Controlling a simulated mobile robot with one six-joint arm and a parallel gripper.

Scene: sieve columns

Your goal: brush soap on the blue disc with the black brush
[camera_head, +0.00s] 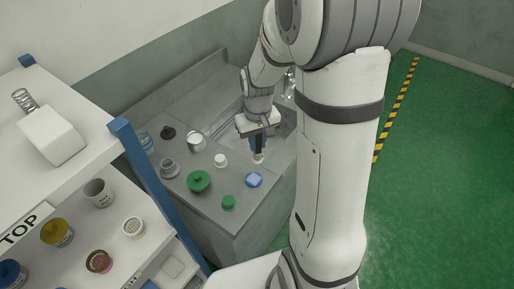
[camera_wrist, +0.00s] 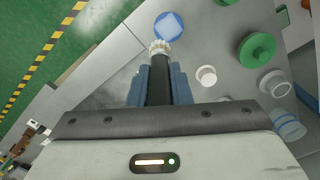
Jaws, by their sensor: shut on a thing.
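My gripper (camera_head: 257,146) reaches down over the grey counter, its blue fingers shut on the black brush (camera_wrist: 160,82). The brush hangs with its pale bristles down; the bristle end also shows in the head view (camera_head: 258,159). The blue disc (camera_head: 254,180) lies on the counter near its front edge, with a paler blue square on top. In the wrist view the disc (camera_wrist: 168,27) is just beyond the bristles (camera_wrist: 160,47). I cannot tell the height of the bristles above the counter. No soap can be made out for sure.
A large green knobbed disc (camera_head: 199,181), a small green piece (camera_head: 229,202) and a white cup (camera_head: 220,161) stand left of the blue disc. Glass jars (camera_head: 169,168) and a black piece (camera_head: 167,132) are farther left. A shelf with a blue post (camera_head: 150,180) borders the counter.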

